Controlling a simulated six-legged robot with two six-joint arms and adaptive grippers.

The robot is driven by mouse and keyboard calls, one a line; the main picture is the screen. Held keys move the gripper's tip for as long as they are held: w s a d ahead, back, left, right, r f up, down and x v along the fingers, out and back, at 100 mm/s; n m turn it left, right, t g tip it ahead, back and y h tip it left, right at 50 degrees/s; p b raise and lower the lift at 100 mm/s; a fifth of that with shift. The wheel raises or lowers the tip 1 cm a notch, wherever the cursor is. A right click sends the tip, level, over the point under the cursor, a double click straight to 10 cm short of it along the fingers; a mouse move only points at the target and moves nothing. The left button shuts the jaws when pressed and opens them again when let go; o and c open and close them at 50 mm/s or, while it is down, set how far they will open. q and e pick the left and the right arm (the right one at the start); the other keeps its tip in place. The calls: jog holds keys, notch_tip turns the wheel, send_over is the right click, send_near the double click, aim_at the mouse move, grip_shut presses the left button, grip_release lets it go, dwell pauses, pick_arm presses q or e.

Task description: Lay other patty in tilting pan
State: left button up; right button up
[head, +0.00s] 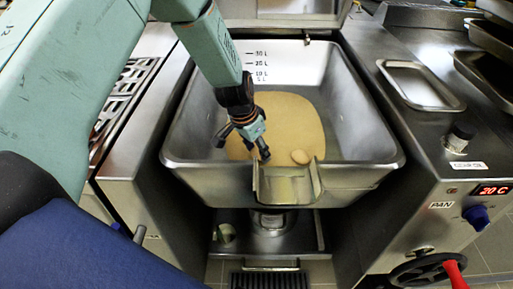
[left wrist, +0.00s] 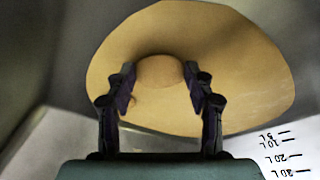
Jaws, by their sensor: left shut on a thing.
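The tilting pan (head: 180,130) is a wide steel basin with a tan layer (head: 290,115) over part of its floor. My right gripper is out of view.
The pouring lip (head: 287,186) juts from the pan's front edge. A steel counter with an empty shallow tray (head: 418,86) is at the right. A control panel with a blue knob (head: 476,216) and a red-handled wheel (head: 430,268) are at the lower right.

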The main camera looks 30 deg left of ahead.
pick_arm(q)
jog(key=o, duration=1.2)
jog(key=shift+o, duration=0.2)
jog(key=v, duration=1.2)
jog(key=shift+w, duration=0.1)
